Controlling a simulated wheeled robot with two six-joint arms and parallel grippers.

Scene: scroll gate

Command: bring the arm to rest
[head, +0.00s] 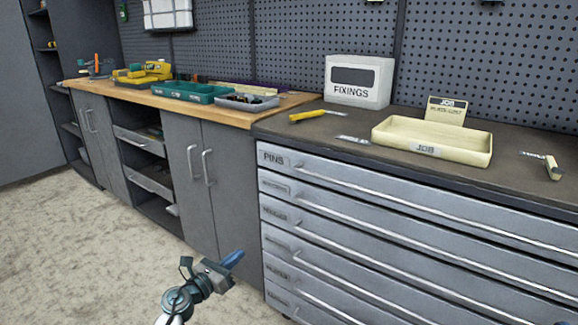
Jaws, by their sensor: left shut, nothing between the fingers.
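My left gripper (232,260) shows at the bottom of the head view, left of the centre. It is shut with nothing in it, and its blue fingertips point up and to the right. It is in the air in front of the grey cabinets, near the left edge of the drawer unit (350,215). It looks apart from the cabinet fronts, though the exact gap is hard to judge. My right gripper is not in view.
The worktop holds a cream JOB tray (440,152), a white FIXINGS box (357,82) and a yellow-handled tool (307,116). Green bins (188,93) stand on the wooden bench. Drawer handles stick out along the unit. The floor (70,240) at left is clear.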

